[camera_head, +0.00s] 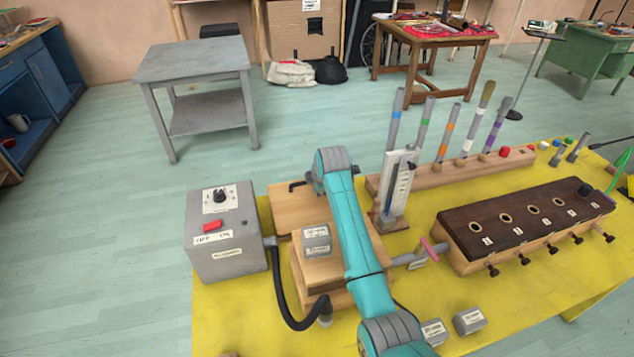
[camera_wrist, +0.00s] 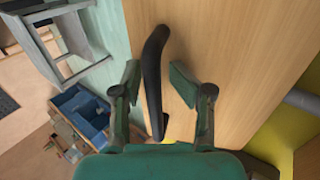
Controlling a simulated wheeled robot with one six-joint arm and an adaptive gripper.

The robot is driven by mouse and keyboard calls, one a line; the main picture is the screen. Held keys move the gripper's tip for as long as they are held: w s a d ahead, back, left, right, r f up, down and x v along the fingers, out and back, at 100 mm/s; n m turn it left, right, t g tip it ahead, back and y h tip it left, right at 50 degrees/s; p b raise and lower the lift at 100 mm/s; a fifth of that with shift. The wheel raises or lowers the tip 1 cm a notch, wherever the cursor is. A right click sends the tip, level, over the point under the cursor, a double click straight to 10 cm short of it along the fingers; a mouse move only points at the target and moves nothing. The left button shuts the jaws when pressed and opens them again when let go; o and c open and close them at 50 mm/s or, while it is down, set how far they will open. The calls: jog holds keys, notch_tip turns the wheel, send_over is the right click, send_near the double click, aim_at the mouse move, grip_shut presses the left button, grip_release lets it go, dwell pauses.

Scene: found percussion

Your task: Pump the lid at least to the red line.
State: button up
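The lid (camera_head: 290,205) is a pale wooden board on top of a wooden box (camera_head: 330,270) on the yellow table; it fills much of the wrist view (camera_wrist: 240,50). A black bar handle (camera_wrist: 153,85) sticks out at its edge and also shows in the head view (camera_head: 296,186). My gripper (camera_wrist: 157,80) is open, one finger on each side of the handle, with gaps visible. My teal arm hides part of the lid and the gripper in the head view. A white upright gauge board (camera_head: 400,180) stands behind; its red line cannot be made out.
A grey labelled block (camera_head: 316,240) sits on the wooden box. A grey control box (camera_head: 225,235) with a red switch stands left, joined by a black hose (camera_head: 285,300). Right are a dark-topped wooden block (camera_head: 520,215) and several upright pipes. Two loose grey blocks lie in front.

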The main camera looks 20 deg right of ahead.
aim_at(321, 204)
jog(key=shift+s+f, duration=0.25)
jog(key=shift+f, duration=0.15)
jog(key=v, duration=0.8)
jog(key=shift+w+r, duration=0.25)
jog(key=shift+r, duration=0.05)
dwell(0.7)
